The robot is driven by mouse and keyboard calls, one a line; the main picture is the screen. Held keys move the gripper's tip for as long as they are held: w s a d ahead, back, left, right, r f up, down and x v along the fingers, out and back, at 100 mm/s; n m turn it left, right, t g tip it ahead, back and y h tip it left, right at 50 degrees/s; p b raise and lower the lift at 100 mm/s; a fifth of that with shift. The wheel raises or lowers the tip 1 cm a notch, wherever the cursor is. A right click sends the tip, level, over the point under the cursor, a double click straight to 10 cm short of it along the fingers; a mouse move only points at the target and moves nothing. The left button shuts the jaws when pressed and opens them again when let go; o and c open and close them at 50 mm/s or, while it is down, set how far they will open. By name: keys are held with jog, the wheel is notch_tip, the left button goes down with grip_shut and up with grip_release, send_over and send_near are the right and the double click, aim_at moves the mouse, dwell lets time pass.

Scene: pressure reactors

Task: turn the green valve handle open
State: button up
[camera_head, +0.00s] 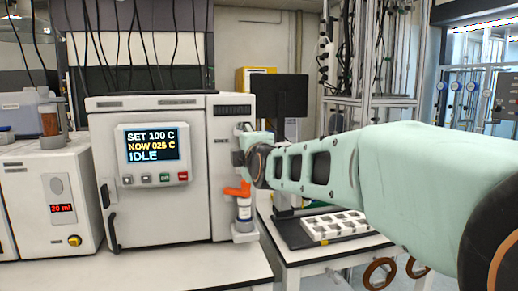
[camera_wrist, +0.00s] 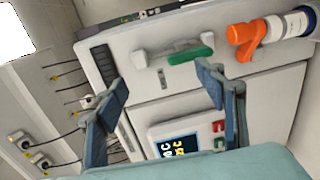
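The green valve handle (camera_wrist: 190,55) shows in the wrist view, on a pale fitting (camera_wrist: 208,38) on the reactor's face. It lies roughly lengthwise across the upper middle of that picture. My gripper (camera_wrist: 163,85) is open, with its two blue-grey fingers well apart and nothing between them. The handle appears beyond the fingertips, nearer the right finger; I cannot tell any contact. In the head view the reactor (camera_head: 160,205) shows, and my arm reaches to its right side. The green handle cannot be made out there.
An orange fitting (camera_head: 238,189) on a white cylinder (camera_head: 244,210) is close beside the valve; the fitting also shows in the wrist view (camera_wrist: 243,36). The reactor's display (camera_head: 151,144) reads IDLE. A white tray (camera_head: 335,226) lies on the right-hand table. The bench front is clear.

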jog(key=p+v, duration=0.4)
jog(key=v, duration=0.4)
jog(key=shift+s+d+f+p, duration=0.15)
jog(key=shift+s+f+p, duration=0.25)
jog(key=shift+f, duration=0.1)
jog(key=shift+w, duration=0.1)
dwell(0.5)
